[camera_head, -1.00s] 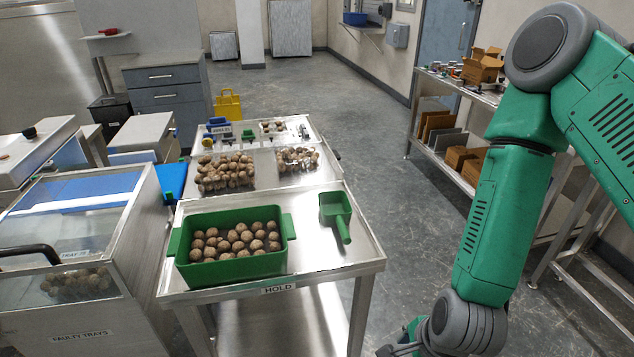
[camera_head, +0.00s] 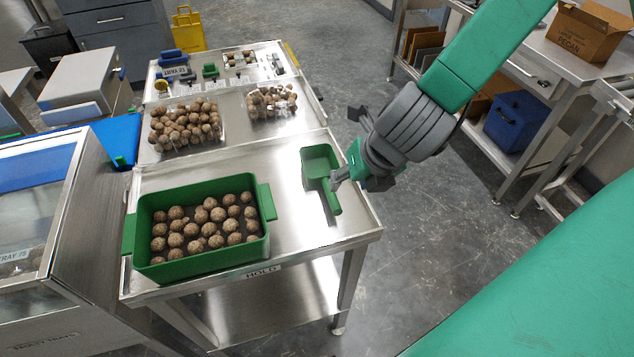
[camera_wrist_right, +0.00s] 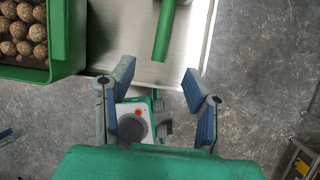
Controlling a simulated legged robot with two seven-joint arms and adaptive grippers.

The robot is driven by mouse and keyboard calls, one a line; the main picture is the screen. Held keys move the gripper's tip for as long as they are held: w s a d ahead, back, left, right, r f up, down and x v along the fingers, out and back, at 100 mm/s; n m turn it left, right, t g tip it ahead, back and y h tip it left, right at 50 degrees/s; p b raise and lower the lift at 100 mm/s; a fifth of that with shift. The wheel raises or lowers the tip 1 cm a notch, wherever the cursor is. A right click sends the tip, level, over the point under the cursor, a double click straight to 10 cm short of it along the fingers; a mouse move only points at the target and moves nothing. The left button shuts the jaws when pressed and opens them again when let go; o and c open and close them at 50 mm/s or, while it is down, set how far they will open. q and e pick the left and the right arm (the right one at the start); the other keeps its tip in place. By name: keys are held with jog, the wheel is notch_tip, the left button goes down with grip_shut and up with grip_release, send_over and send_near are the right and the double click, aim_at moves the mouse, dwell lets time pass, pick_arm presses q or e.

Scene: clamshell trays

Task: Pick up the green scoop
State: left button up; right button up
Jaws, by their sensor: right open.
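The green scoop (camera_head: 318,163) lies on the steel cart top, right of the green bin, with its handle toward the cart's front edge. In the right wrist view its handle (camera_wrist_right: 163,32) shows at the top, beyond the fingertips. My right gripper (camera_head: 347,146) is at the cart's right edge, beside the scoop. In the wrist view the right gripper (camera_wrist_right: 158,78) is open, with its two fingers apart and nothing between them. One finger looks close to the scoop handle in the head view; I cannot tell if it touches. My left gripper is not in view.
The green bin (camera_head: 136,225) full of brown balls stands left of the scoop on the cart (camera_head: 220,298) marked HOLD. Clear clamshell trays of balls sit behind. The faulty trays cabinet (camera_head: 70,260) is at left. Floor is clear right of the cart.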

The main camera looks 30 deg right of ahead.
aim_at(334, 196)
jog(key=b+x, duration=0.6)
jog(key=x, duration=0.1)
jog(key=shift+d, duration=0.4)
jog(key=shift+w+a+f, duration=0.1)
jog(key=shift+a+f, duration=0.05)
jog(key=shift+a, duration=0.1)
jog(key=shift+w+a+f, duration=0.15)
jog(key=shift+f, duration=0.1)
jog(key=x, duration=0.4)
jog(key=shift+w+d+r+b, duration=0.15)
jog(key=shift+d+b, duration=0.1)
jog(key=shift+b, duration=0.15)
jog(key=shift+w+d+f, duration=0.2)
jog(key=shift+d+f, duration=0.05)
jog(key=shift+f, duration=0.1)
jog(key=shift+s+a+r, duration=0.1)
jog(key=shift+a, duration=0.2)
jog(key=c, duration=0.7)
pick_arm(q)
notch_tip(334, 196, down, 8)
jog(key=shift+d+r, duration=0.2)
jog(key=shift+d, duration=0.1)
pick_arm(e)
jog(key=shift+a+r, duration=0.1)
jog(key=shift+a, duration=0.1)
grip_shut()
